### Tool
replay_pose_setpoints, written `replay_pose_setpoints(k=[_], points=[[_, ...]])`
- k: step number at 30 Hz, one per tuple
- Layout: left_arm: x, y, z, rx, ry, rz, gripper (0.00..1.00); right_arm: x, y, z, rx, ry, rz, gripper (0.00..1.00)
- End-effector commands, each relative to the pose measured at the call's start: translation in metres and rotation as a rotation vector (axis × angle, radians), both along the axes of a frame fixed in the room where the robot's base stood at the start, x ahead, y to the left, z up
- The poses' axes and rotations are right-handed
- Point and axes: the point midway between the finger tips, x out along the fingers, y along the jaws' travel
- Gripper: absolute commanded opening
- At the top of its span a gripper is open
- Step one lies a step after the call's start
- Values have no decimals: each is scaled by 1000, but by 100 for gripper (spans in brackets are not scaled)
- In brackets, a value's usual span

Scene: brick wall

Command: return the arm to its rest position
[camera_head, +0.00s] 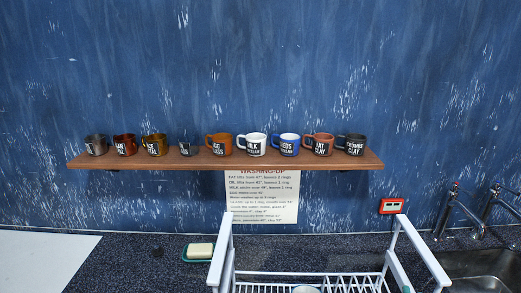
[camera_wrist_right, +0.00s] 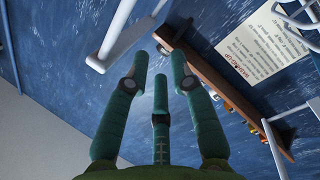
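My right gripper (camera_wrist_right: 160,75) shows in the right wrist view. Its several teal fingers are extended and apart, with nothing between them. Behind the fingers I see the blue wall and, at an angle, the wooden shelf. Neither gripper shows in the head view. My left gripper is not in any view.
Several mugs, including a white mug (camera_head: 252,144), stand in a row on the wooden shelf (camera_head: 200,161). A sign (camera_head: 262,200) hangs below.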

Motion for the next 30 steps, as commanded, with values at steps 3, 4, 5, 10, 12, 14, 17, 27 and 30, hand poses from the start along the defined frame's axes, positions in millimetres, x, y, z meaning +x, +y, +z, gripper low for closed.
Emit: replay_pose_setpoints(k=[3, 4, 5, 10, 12, 14, 17, 27, 30], points=[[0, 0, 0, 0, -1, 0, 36, -20, -9, -66, 349, 204, -113, 24], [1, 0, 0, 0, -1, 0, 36, -27, -7, -82, 425, 259, -137, 24], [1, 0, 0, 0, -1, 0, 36, -34, -4, -97, 494, 312, -159, 24], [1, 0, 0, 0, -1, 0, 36, -77, 25, -160, 779, 591, -251, 24], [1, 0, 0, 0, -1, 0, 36, -95, 38, -177, 860, 693, -277, 24], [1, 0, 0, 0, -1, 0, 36, -111, 51, -188, 919, 777, -296, 24], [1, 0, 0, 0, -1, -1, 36, -137, 70, -203, 999, 912, -323, 24], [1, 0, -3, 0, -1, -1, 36, -154, 91, -277, 1055, 1073, -363, 24], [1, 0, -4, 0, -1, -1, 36, -153, 91, -307, 1051, 1085, -369, 24]])
